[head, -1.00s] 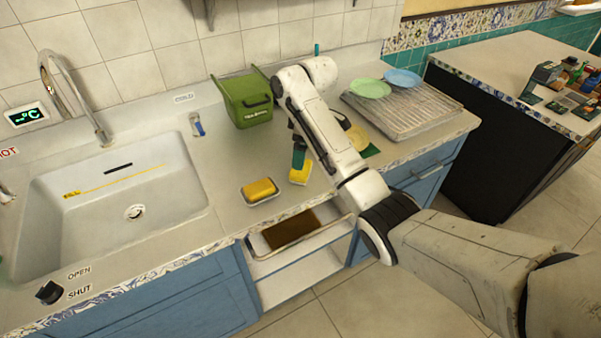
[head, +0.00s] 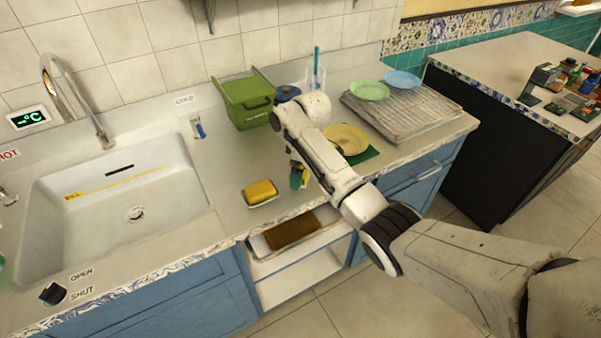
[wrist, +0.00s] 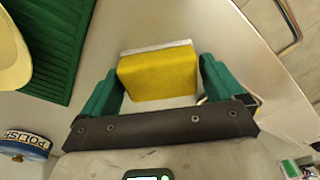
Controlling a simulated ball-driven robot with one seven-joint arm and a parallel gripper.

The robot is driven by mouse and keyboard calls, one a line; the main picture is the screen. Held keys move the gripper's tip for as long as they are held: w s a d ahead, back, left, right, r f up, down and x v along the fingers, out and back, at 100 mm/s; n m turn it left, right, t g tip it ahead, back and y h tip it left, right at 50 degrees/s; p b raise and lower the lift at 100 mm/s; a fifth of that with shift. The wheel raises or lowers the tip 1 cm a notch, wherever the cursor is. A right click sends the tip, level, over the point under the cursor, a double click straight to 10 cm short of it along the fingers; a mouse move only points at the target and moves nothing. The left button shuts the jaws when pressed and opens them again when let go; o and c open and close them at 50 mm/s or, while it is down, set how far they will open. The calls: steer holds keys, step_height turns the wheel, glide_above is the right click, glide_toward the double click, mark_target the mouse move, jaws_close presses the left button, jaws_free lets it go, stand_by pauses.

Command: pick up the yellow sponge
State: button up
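The yellow sponge (wrist: 157,72), with a white layer along its far edge, lies between the two green fingers of my gripper (wrist: 160,78) in the wrist view. The fingers stand wide apart at the ends of the dark bar, one at each side of the sponge; contact is not clear. In the head view my gripper (head: 298,177) is low over the counter, and the sponge (head: 320,172) is mostly hidden behind it and my arm. A second yellow block (head: 260,190) sits on a small white dish to the left.
The counter (head: 225,190) holds a green bin (head: 245,100), a yellow plate (head: 348,138) on a green mat (head: 367,155), and a rack (head: 425,108) with plates. A sink (head: 110,200) is at left. An open drawer (head: 300,262) juts out below the front edge.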

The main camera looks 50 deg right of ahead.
steer(key=c, duration=0.8)
steer(key=shift+r, duration=0.15)
